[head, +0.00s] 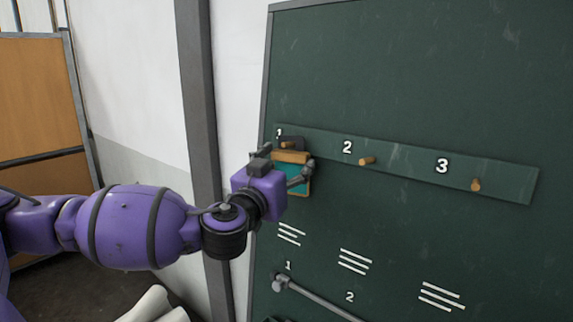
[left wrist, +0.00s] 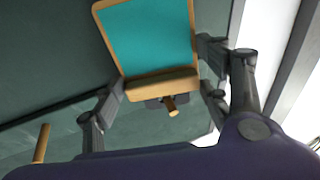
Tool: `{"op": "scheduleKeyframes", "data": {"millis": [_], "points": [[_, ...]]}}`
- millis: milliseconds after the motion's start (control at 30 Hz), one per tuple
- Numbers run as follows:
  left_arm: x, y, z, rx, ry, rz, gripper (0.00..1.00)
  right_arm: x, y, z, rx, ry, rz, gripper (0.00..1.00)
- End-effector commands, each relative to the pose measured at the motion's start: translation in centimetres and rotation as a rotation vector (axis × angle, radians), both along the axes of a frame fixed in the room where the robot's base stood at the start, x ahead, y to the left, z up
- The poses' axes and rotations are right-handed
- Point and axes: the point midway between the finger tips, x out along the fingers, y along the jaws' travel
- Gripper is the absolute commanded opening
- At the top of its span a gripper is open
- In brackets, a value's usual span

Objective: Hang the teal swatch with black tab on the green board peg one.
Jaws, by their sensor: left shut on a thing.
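The teal swatch (head: 301,178) has a wooden border and a wooden bar on its tab side, and hangs upright against the green board. The teal swatch also shows in the left wrist view (left wrist: 152,42). My left gripper (head: 287,160) is shut on the wooden bar from both sides, also in the left wrist view (left wrist: 160,86). The black tab (head: 297,140) lies at peg one (head: 287,145). In the left wrist view the peg (left wrist: 170,106) sticks out at the tab (left wrist: 153,103); whether it passes through a hole is unclear. My right gripper is not in view.
The green board (head: 420,80) carries a rail with peg two (head: 367,161) and peg three (head: 476,184), both bare. A grey bar (head: 315,300) juts out below, near lower numbers. A dark post (head: 196,120) stands left of the board.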

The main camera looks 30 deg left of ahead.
Motion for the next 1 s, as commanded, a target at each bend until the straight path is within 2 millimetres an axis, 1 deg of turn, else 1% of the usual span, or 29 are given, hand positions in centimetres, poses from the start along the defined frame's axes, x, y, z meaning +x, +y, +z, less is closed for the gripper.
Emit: {"op": "scheduleKeyframes", "data": {"millis": [267,300,433,700,800,867,1000], "points": [[0.0,0.0,0.0,0.000,0.000,0.000,0.43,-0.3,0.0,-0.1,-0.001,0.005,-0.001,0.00],[0.0,0.0,0.0,0.000,0.000,0.000,0.75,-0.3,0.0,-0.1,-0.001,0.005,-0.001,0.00],[0.0,0.0,0.0,0.000,0.000,0.000,0.91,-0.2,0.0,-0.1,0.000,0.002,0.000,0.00],[0.0,0.0,0.0,0.000,0.000,0.000,0.91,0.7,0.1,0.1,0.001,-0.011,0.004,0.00],[-0.1,0.0,-0.1,0.000,0.001,0.000,0.91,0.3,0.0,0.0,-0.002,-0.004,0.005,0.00],[-0.3,0.0,-0.1,0.000,0.002,0.000,0.91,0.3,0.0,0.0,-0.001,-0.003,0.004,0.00],[-1.3,-0.2,-0.3,0.000,0.003,0.001,0.91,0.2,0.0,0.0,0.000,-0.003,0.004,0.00]]}}
